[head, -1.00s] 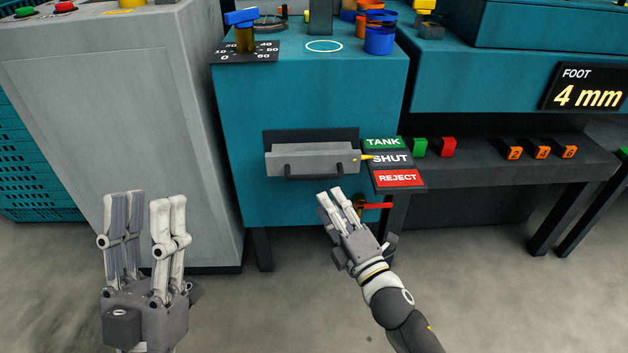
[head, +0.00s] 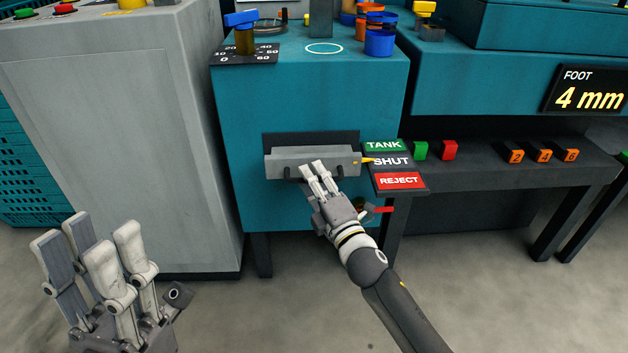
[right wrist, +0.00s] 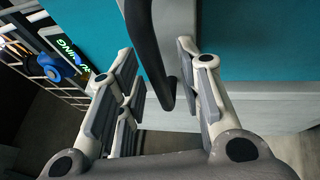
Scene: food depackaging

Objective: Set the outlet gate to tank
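The outlet gate (head: 314,155) is a grey bar with a dark handle (head: 289,173) on the front of the teal tank. Its yellow pointer (head: 367,160) is level with SHUT on the label plate (head: 391,161), below the green TANK and above the red REJECT. My right gripper (head: 318,170) is in front of the handle and covers its right part. In the right wrist view, the black handle (right wrist: 150,50) lies between the fingers, which stand apart with gaps visible beside it. My left gripper (head: 88,237) is open and empty at the lower left.
A red lever (head: 382,210) sits below the gate, close to my right wrist. A grey cabinet (head: 110,150) stands to the left. Green and red blocks (head: 449,150) and orange numbered blocks (head: 543,156) are on the shelf to the right. The floor in front is clear.

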